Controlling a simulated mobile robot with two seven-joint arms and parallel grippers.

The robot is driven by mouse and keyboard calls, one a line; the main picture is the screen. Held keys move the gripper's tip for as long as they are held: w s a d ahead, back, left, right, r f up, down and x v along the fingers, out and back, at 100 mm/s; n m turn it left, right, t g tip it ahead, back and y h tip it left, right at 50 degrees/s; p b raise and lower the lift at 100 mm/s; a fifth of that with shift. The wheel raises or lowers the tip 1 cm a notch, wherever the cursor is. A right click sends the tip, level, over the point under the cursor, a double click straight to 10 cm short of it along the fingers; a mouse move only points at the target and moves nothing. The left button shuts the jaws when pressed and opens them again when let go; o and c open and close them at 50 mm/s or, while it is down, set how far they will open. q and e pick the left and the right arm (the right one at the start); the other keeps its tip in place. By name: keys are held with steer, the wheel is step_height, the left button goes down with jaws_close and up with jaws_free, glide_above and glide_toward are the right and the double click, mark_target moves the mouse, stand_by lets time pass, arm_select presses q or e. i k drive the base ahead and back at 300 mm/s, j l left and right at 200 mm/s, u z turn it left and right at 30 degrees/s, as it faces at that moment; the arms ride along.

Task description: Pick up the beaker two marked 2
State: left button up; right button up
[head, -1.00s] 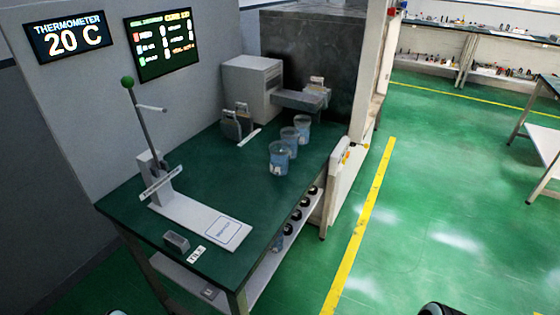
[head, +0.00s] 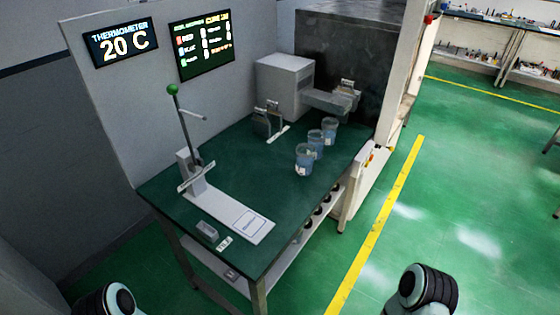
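Three clear beakers with bluish contents stand in a slanting row near the right edge of the green table. The nearest beaker (head: 304,160) is the largest in view. The middle beaker (head: 316,144) is partly hidden behind it. The far beaker (head: 329,130) stands closest to the grey machine. Their marks are too small to read, so I cannot tell which is marked 2. Parts of my two arms show at the bottom left and bottom right, apart from the table. Neither gripper's fingers are in view.
A lever stand (head: 190,158) with a long white base fills the table's (head: 170,200) front left. A small clear block (head: 207,230) lies at the front edge. A metal holder (head: 267,120) and grey box (head: 284,84) stand behind. The green floor (head: 385,245) at right is open.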

mark_target(306, 152)
steer(key=l+u, duration=0.2)
steer(key=u, duration=0.25)
steer(key=i+l+u, duration=0.1)
steer(key=u, duration=0.35)
steer(key=l+u, duration=0.3)
steer(key=u, duration=0.15)
steer(key=l+u, duration=0.2)
steer(key=l, duration=0.15)
steer(key=k+l+u, duration=0.2)
steer(key=l+u, duration=0.2)
steer(key=l, duration=0.2)
steer(key=k+l, duration=0.15)
steer(key=l, duration=0.2)
steer(key=k+l+u, duration=0.1)
steer(key=l, duration=0.25)
steer(key=k+l+u, duration=0.1)
steer(key=k+l, duration=0.1)
steer(key=l, duration=0.15)
